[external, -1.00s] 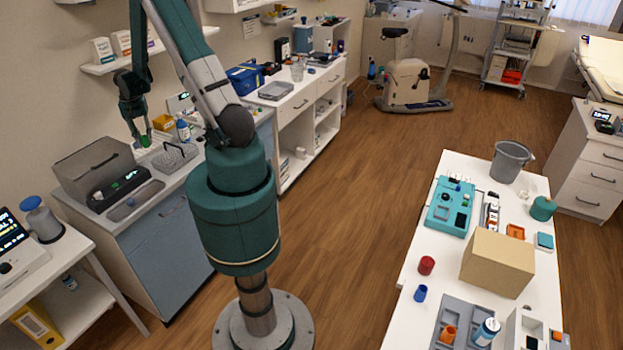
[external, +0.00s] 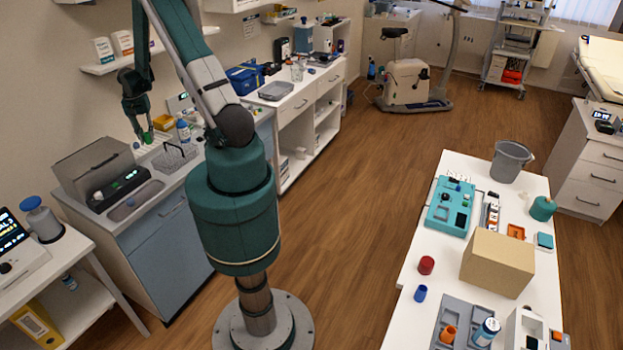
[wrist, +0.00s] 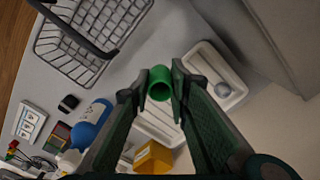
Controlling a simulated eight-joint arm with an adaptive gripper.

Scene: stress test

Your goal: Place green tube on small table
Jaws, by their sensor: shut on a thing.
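The green tube (wrist: 160,84) is between the two fingertips of my gripper (wrist: 158,92) in the wrist view, with its open round end facing the camera. My gripper is shut on it. In the external view my gripper (external: 144,132) hangs over the left counter, and the green tube (external: 148,138) shows small and bright at its tip, above the counter top. I cannot pick out with certainty which surface is the small table; a white table (external: 405,290) stands at the right.
Below my gripper are a wire basket (wrist: 88,38), a blue-capped bottle (wrist: 92,122), a yellow box (wrist: 153,158) and a white tray (wrist: 222,62). A grey machine (external: 98,170) stands left of the basket. The white table holds a cardboard box (external: 498,264) and several other items. Open floor lies between.

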